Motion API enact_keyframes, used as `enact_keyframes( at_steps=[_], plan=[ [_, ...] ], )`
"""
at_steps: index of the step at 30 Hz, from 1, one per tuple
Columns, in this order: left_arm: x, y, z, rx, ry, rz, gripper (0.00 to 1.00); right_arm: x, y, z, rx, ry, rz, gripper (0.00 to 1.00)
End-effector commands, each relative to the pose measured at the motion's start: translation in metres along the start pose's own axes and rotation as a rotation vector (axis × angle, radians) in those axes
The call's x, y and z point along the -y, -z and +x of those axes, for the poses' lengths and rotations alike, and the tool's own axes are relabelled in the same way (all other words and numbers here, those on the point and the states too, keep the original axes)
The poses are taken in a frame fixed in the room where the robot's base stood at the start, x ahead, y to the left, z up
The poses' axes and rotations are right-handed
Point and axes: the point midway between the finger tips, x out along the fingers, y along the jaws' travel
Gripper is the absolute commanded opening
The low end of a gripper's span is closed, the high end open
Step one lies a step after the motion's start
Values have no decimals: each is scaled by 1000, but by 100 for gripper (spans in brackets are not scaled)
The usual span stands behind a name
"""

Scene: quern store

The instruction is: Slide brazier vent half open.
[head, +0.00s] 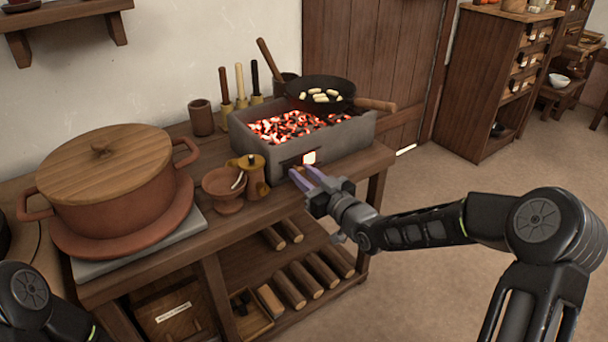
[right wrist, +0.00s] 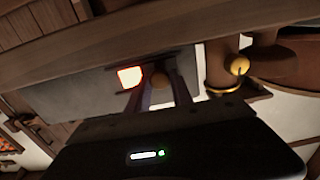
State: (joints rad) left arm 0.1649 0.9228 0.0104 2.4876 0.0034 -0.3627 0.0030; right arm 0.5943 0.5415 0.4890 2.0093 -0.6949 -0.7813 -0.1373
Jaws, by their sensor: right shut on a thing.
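The grey brazier (head: 352,137) stands on the wooden bench, full of glowing coals. Low on its front face is the vent, with a bright glowing opening (head: 309,157). The opening also shows in the right wrist view (right wrist: 130,76), just left of my fingers. My right gripper (head: 302,172) reaches the vent, its purple fingers shut on a small round brown knob (right wrist: 160,79). The fingers hide much of the vent slide, and in the head view they hide the knob. My left gripper is out of view; part of my left arm shows at the lower left.
A large lidded pot (head: 110,200) stands further left. The floor at right is clear.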

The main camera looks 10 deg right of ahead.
Motion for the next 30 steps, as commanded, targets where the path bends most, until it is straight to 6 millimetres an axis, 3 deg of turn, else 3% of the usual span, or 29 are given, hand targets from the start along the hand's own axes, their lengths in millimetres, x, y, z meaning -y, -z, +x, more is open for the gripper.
enact_keyframes(
  at_steps=[8,15,22,23,30],
  plan=[
    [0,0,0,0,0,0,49,-2,-1,0,1,-1,0,0],
    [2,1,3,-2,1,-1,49,-26,0,0,-1,-3,-1,0],
    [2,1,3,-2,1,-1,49,-25,0,0,0,1,0,0],
    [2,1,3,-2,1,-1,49,-25,0,0,0,1,0,29],
    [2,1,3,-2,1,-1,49,-25,0,0,0,0,0,47]
  ],
)
